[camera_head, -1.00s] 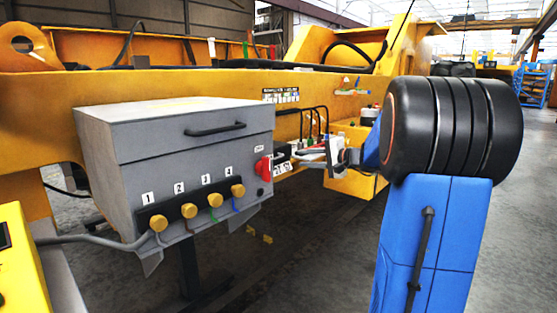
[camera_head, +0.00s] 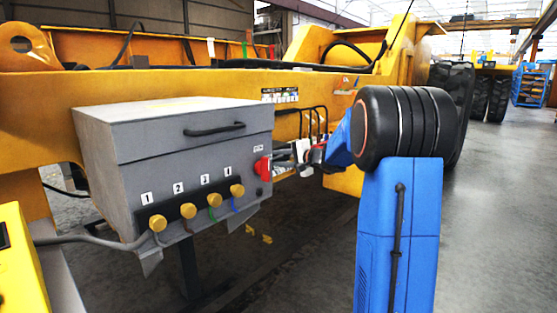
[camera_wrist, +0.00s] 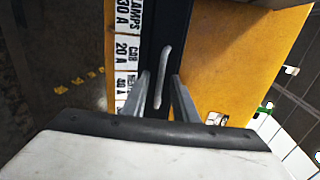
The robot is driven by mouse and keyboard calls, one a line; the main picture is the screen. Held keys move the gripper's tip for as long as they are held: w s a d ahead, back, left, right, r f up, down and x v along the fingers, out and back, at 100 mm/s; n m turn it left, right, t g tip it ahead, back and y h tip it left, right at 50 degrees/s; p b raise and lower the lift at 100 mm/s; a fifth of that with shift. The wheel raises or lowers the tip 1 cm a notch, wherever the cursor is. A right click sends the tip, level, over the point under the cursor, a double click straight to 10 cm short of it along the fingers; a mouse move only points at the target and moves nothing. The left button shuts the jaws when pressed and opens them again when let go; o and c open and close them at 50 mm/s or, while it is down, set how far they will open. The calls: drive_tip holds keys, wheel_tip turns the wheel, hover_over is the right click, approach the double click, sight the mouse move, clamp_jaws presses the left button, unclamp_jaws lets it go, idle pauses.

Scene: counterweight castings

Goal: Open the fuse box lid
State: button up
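In the wrist view, a black narrow casing (camera_wrist: 178,30) carries a pale raised bar (camera_wrist: 163,75) and white labels (camera_wrist: 127,50) reading "LAMPS 30 A" and "CAB 20 A"; it appears to be the fuse box. My gripper (camera_wrist: 160,88) has its two fingers apart, one on each side of the casing's lower part near the bar. I cannot tell whether they touch it. In the head view, my gripper (camera_head: 303,151) is beside the red knob, mostly hiding the small labelled unit. A lid edge is not clear.
A large grey box (camera_head: 195,160) with a black handle (camera_head: 214,129), numbered yellow glands and a red knob (camera_head: 263,168) stands left of my gripper. The yellow machine frame (camera_head: 330,100) runs behind. Black cables (camera_head: 313,118) loop above my gripper. Open floor (camera_head: 490,220) lies at right.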

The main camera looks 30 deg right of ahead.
clamp_jaws()
idle(1.4)
